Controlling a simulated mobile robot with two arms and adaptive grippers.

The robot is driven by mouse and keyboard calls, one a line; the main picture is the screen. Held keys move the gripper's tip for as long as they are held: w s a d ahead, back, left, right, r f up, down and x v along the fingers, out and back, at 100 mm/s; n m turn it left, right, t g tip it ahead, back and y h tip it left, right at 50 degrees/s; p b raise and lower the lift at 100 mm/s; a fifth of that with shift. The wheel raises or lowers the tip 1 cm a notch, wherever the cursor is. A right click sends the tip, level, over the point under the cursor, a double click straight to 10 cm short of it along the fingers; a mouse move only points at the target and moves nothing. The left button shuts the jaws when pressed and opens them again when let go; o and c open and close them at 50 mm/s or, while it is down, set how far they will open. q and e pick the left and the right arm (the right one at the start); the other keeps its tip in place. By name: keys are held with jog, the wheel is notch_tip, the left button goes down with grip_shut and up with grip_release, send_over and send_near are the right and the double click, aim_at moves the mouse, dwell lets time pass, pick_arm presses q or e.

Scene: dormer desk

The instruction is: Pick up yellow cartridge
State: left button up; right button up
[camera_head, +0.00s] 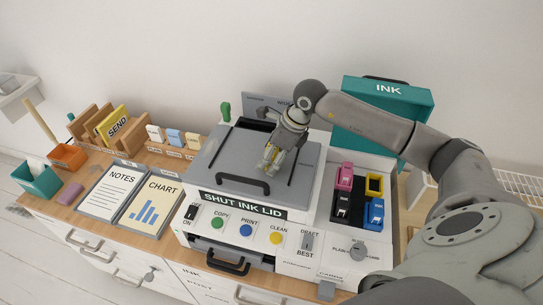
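My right gripper (270,162) hangs over the grey lid of the printer (228,165), behind the lid's black handle. Its fingers are small and close together. A pale yellow tint shows at them, but I cannot tell whether it is a held object or part of the fingers. In the ink bay (325,215) on the printer's right, a yellow-framed place (374,185) with a dark middle sits at the back right; I cannot tell whether it is a cartridge or an empty slot. A pink cartridge (344,176), a black one (342,207) and a blue one (375,213) stand around it. My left gripper is not in view.
A teal INK box (388,98) stands behind the bay. My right arm passes in front of it. A panel with buttons (240,228) fronts the printer. NOTES (112,190) and CHART (150,205) boards lie to the left, near file holders and small bins.

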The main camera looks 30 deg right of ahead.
jog(key=c, duration=0.7)
jog(key=shift+r, duration=0.15)
